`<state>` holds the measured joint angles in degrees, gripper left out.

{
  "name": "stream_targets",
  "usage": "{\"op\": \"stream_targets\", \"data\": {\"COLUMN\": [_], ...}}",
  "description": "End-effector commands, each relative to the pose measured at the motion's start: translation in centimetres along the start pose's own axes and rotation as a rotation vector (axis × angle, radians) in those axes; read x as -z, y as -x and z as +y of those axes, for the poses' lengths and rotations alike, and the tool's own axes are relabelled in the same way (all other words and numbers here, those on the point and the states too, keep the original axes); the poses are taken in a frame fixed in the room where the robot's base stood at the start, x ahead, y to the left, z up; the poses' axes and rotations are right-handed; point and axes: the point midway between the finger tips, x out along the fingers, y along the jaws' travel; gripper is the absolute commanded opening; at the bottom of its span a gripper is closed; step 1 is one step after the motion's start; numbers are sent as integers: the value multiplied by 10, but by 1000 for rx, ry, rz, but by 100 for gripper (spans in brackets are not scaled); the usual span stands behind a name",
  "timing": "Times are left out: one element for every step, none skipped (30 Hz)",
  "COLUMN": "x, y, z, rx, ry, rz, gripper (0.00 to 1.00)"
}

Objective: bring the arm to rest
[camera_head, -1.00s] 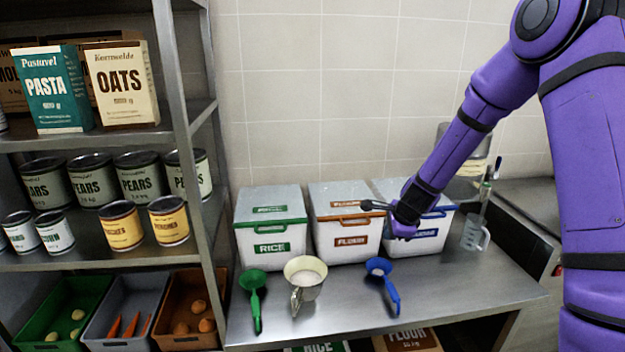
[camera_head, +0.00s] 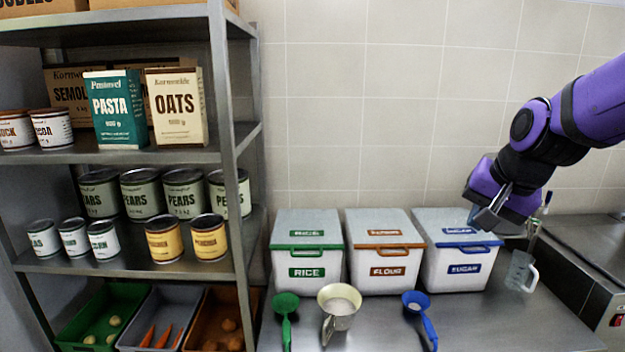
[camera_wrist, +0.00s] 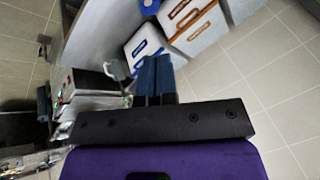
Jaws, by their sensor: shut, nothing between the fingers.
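My gripper (camera_head: 484,221) is in the air in front of the lid of the sugar bin (camera_head: 463,268), at the right of the head view. In the wrist view its two dark blue fingers (camera_wrist: 155,78) are together with nothing between them. My purple arm comes in from the right edge and is bent at the wrist. The gripper's tips are partly hard to make out in the head view.
A rice bin (camera_head: 307,272) and a flour bin (camera_head: 386,271) stand left of the sugar bin. A clear jug (camera_head: 519,271) stands right. Shelving (camera_head: 237,150) fills the left.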

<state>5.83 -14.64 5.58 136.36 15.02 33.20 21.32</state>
Motion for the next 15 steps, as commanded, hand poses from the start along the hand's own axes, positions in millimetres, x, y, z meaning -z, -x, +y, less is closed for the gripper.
{"op": "stream_targets", "data": {"x": [-9, -15, -22, -28, -33, -40, -46, -52, -59, -65, -70, -77, -81, -86, -91], "y": [16, 23, 33, 40, 47, 56, 62, 69, 77, 82, 87, 94, 98, 102, 106], "z": [4, 7, 12, 15, 19, 24, 28, 32, 38, 43, 48, 54, 58, 62, 67], "rx": [-3, -7, -14, -17, -23, -29, -35, -40, -48, -54, -60, -67, -73, -78, -84], "ry": [54, 87, 130, 160, 193, 233, 264, 295, 335, 362, 391, 425, 450, 473, 499], "rz": [10, 12, 15, 18, 21, 24, 26, 28, 33, 33, 36, 38, 40, 41, 42], "gripper": [0, 0, 0, 0, 0, 0, 0, 0, 0, 0, 0, 0, 0, 0, 0]}}
